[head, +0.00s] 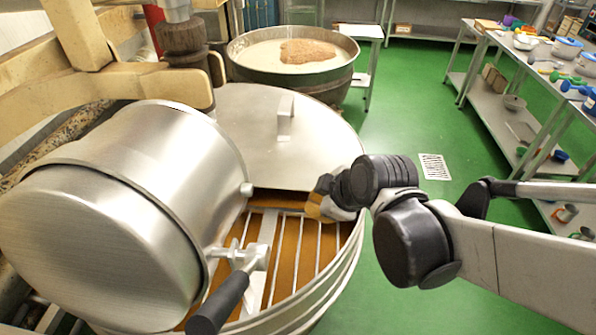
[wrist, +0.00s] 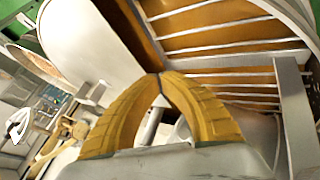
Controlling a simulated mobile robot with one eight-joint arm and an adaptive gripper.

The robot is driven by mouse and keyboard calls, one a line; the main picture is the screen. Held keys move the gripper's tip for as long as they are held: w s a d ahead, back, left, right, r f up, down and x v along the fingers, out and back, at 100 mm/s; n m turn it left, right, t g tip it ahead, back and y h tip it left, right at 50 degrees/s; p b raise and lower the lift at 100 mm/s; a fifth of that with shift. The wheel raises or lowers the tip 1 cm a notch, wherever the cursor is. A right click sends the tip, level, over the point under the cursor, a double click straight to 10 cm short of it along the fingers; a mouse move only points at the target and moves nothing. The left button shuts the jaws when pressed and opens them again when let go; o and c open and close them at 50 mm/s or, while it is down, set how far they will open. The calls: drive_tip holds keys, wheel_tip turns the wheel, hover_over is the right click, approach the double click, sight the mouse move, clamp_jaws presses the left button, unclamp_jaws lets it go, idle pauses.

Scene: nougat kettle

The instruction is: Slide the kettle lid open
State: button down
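The kettle (head: 335,288) is a large round metal vessel. Its flat grey lid (head: 330,145) covers the far half and carries a small upright handle (head: 285,118). The near half is uncovered, showing a grate of thin bars (head: 300,250) over brown contents. My gripper (head: 316,208) is at the lid's near right edge, over the open part, well apart from the handle. In the wrist view, the yellow fingers (wrist: 161,76) meet at their tips with nothing seen between them. The pale lid (wrist: 95,40) and grate bars (wrist: 230,45) lie beyond. Whether the fingers touch the lid is unclear.
A big steel cylinder (head: 130,200) with a black-handled lever (head: 220,300) stands over the kettle's left side. Another kettle (head: 290,55) with pale contents stands behind. Shelves of utensils (head: 520,95) are at right.

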sight(306, 137)
drive_tip(key=shift+n, duration=0.4)
drive_tip(key=b+x, duration=0.1)
drive_tip(key=x, duration=0.2)
drive_tip(key=b+x, duration=0.1)
drive_tip(key=x, duration=0.3)
drive_tip(key=b+x, duration=0.2)
drive_tip(key=x, duration=0.2)
drive_tip(key=shift+s+a, duration=0.1)
drive_tip(key=shift+a, duration=0.2)
drive_tip(key=shift+w+d+r, duration=0.1)
drive_tip(key=shift+w, duration=0.5)
drive_tip(key=shift+w+d+r, duration=0.1)
drive_tip(key=shift+w, duration=0.55)
drive_tip(key=shift+w+d, duration=0.1)
drive_tip(key=shift+w, duration=0.6)
drive_tip(key=w+d, duration=0.1)
drive_tip(key=w, duration=0.7)
drive_tip(key=w+d, duration=0.1)
drive_tip(key=w, duration=0.7)
drive_tip(key=w+d+b, duration=0.1)
drive_tip(key=w, duration=0.8)
drive_tip(key=shift+w+d, duration=0.1)
drive_tip(key=shift+d, duration=0.2)
